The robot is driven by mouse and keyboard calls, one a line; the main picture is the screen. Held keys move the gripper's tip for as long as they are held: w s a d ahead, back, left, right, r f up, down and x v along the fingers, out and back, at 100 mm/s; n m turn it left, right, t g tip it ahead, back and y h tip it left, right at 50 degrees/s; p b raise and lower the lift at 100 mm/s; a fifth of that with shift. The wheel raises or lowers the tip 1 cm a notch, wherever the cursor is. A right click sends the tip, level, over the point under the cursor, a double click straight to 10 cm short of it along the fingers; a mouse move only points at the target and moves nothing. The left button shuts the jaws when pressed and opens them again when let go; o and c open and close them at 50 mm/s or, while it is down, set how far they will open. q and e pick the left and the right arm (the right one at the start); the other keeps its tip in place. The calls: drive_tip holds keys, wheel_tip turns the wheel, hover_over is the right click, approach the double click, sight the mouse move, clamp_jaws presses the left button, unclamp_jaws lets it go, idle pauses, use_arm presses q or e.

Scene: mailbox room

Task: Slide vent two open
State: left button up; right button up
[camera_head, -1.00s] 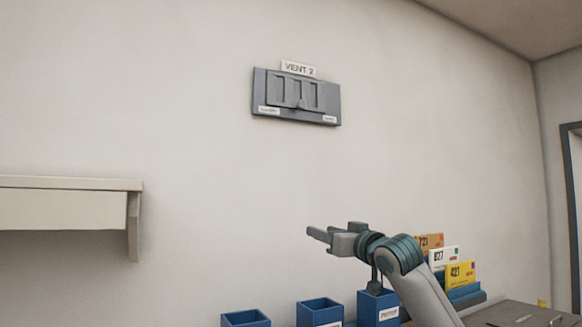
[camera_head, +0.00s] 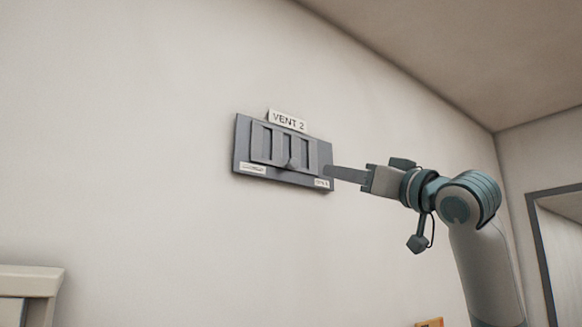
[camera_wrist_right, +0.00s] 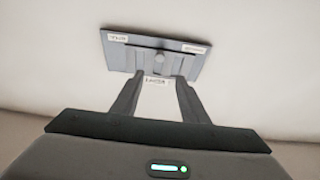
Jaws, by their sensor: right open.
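The grey vent (camera_head: 243,150) is on the wall under a white "VENT 2" sign (camera_head: 288,120). Its sliding cover (camera_head: 268,143) has tall slats and a small knob (camera_head: 293,163) low on it. A small white label sits at each lower corner. My right gripper (camera_head: 335,172) is beside the vent's right edge in the head view, its fingers pointing left. In the right wrist view the two fingers (camera_wrist_right: 157,85) are apart with nothing held, and the vent (camera_wrist_right: 120,55) and its knob (camera_wrist_right: 158,57) show beyond the tips. My left gripper is not in view.
A pale shelf (camera_head: 30,281) shows at the lower left. An orange card (camera_head: 430,322) peeks in at the bottom. A grey door frame (camera_head: 540,250) stands at the right. The wall around the vent is bare.

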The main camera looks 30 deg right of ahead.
drive_tip(key=p, duration=0.9)
approach(295, 163)
drive_tip(key=x, duration=0.7)
drive_tip(key=shift+w+r, duration=0.25)
drive_tip(key=shift+w, duration=0.6)
clamp_jaws()
